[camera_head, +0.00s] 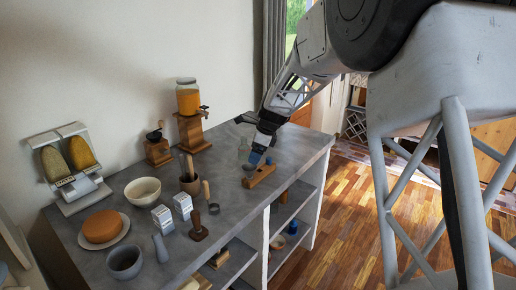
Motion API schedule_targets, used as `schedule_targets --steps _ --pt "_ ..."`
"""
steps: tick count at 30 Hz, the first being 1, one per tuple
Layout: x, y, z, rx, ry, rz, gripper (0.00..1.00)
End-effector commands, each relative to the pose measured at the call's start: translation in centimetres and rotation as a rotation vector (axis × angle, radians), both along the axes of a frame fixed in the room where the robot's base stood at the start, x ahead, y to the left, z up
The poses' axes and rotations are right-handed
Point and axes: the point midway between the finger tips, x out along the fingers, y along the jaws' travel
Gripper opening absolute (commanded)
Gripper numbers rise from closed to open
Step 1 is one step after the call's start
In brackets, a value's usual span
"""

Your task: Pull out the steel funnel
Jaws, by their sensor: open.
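My gripper (256,159) points down over the far right part of the counter, with its fingers open. Directly below it is a long wooden block (262,177) lying near the counter's front edge. A small greyish piece (249,168) shows at the block's left side, close under the fingertips. It may be the steel funnel, but it is too small and too covered by the gripper to be sure. I cannot tell whether the fingers touch it.
A clear glass vessel (244,146) stands just behind the gripper. Left are a wooden tamper (199,229), a grey ring (214,209), a mortar (190,184), cartons (183,206) and bowls. A grinder (158,149) and orange-filled dispenser (188,99) stand by the wall.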

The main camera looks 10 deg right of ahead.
Motion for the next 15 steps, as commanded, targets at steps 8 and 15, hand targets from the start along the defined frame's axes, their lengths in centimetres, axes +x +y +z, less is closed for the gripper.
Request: schedule_targets --steps 8,15 --pt "0.2 0.8 -2.3 -0.001 0.001 0.001 0.87" --pt "0.4 1.5 -4.1 0.000 0.001 0.001 0.87"
